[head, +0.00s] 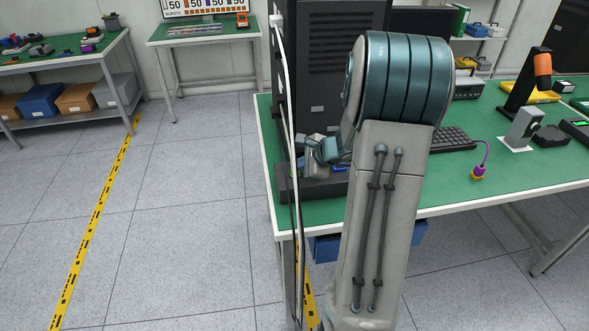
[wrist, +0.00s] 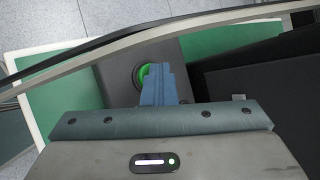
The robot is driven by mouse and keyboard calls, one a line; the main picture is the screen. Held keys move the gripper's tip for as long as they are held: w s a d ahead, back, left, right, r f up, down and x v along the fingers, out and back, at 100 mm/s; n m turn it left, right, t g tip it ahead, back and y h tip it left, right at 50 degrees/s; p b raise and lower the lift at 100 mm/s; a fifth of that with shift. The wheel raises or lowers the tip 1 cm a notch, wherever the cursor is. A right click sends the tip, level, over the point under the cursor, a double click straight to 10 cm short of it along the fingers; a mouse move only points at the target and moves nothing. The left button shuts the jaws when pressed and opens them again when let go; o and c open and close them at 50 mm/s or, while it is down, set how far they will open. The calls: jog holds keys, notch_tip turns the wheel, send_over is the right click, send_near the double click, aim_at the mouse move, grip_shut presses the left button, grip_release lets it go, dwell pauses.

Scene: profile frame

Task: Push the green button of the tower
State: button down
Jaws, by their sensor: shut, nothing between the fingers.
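The tower (head: 338,50) is a tall dark cabinet on the green-topped table, partly hidden behind my arm in the head view. In the wrist view, the green button (wrist: 143,71) is round with a dark ring, set in a grey surface (wrist: 178,54). My gripper (wrist: 158,70) is shut and empty. Its blue-grey fingertips overlap the right part of the button; I cannot tell whether they touch it. The button is not visible in the head view, where my arm covers much of that area.
The green table (head: 500,170) holds a keyboard (head: 452,140), an orange-topped black stand (head: 528,85) and a purple cable (head: 484,160) right of my arm. Pale and dark cables cross the top of the wrist view. Floor at left is clear, with yellow tape (head: 95,220).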

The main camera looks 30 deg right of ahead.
aim_at(299, 173)
jog(key=shift+r+p, duration=2.25)
jog(key=shift+r, duration=0.85)
